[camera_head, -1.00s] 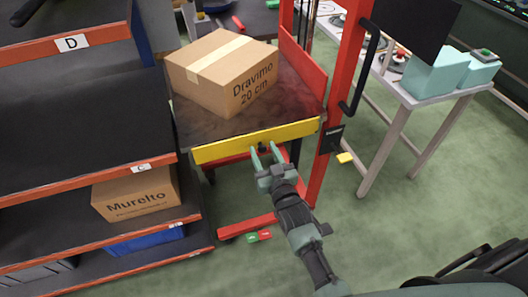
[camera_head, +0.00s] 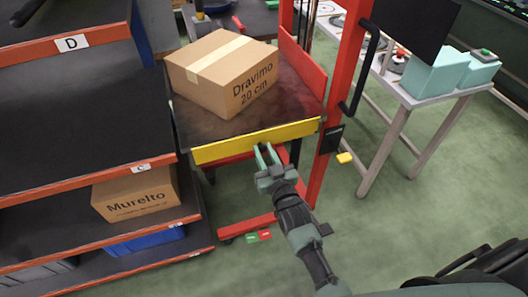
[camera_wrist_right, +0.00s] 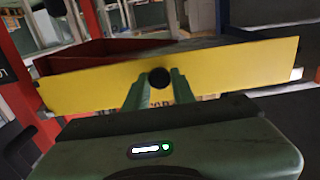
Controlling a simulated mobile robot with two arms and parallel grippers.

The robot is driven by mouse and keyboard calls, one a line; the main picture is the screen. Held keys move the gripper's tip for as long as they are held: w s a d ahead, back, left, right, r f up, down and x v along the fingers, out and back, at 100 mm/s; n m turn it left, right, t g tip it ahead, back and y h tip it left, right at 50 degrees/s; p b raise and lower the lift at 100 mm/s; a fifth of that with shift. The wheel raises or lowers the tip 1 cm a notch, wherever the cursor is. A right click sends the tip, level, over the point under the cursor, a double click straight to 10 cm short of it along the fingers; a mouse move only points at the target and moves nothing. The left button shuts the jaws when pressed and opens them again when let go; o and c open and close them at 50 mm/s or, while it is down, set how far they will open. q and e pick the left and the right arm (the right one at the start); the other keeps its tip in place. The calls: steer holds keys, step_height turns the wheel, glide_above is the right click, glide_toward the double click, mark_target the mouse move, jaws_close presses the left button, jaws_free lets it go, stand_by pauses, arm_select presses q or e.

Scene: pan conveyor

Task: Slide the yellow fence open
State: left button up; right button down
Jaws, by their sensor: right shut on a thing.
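The yellow fence (camera_head: 222,150) is a flat bar along the near edge of the red lift's dark platform, in front of a box. In the right wrist view the yellow fence (camera_wrist_right: 90,86) spans nearly the whole width, with a round black knob (camera_wrist_right: 160,78) on its face. My right gripper (camera_head: 266,151) is at the middle of the fence's lower edge; in the wrist view its fingers (camera_wrist_right: 159,92) are shut on the knob, one on each side. The knob is hard to make out in the head view. My left gripper is not in view.
A cardboard box (camera_head: 220,72) sits on the platform (camera_head: 210,125). A dark shelf rack (camera_head: 70,105) stands close on the left, holding another box (camera_head: 137,195). A red post (camera_head: 340,80) rises on the right, with a white table (camera_head: 400,95) beyond it.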

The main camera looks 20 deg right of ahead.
mark_target(264, 139)
stand_by(0.8)
step_height(264, 139, up, 6)
steer(key=p, duration=0.6)
steer(key=shift+r, duration=0.2)
steer(key=shift+w+f, duration=0.1)
steer(key=c, duration=1.2)
jaws_free()
steer(key=shift+f, duration=0.1)
